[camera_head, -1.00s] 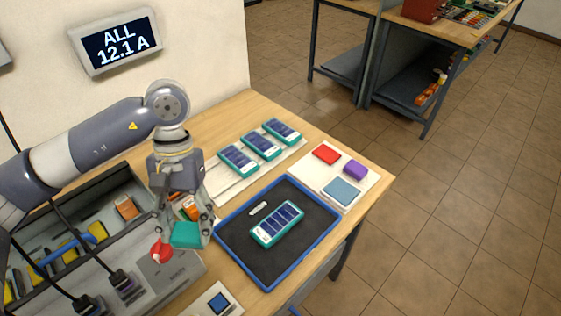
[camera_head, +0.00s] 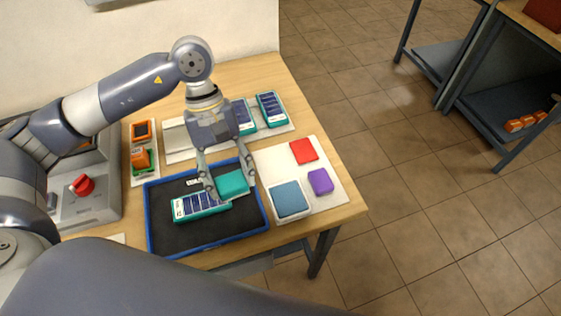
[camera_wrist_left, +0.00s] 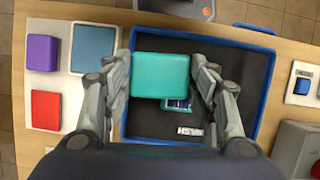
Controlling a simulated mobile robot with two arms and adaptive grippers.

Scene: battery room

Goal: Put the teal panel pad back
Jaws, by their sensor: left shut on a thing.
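My left gripper (camera_head: 228,190) is shut on the teal pad (camera_head: 232,183) and holds it above the right part of the blue-rimmed black tray. The pad fills the space between the fingers in the left wrist view (camera_wrist_left: 161,75). The white pad board (camera_head: 333,186) lies to the right of the tray, with a red pad (camera_head: 304,151), a purple pad (camera_head: 321,181) and a larger blue pad (camera_head: 290,199) on it. The board's upper left area is bare. My right gripper is not in view.
The tray (camera_head: 151,222) holds a teal-cased panel (camera_head: 190,208) and a small white label. More teal-cased panels (camera_head: 271,108) stand on a white strip behind it. A grey box with a red knob (camera_head: 82,185) is at the left. The table ends right of the board.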

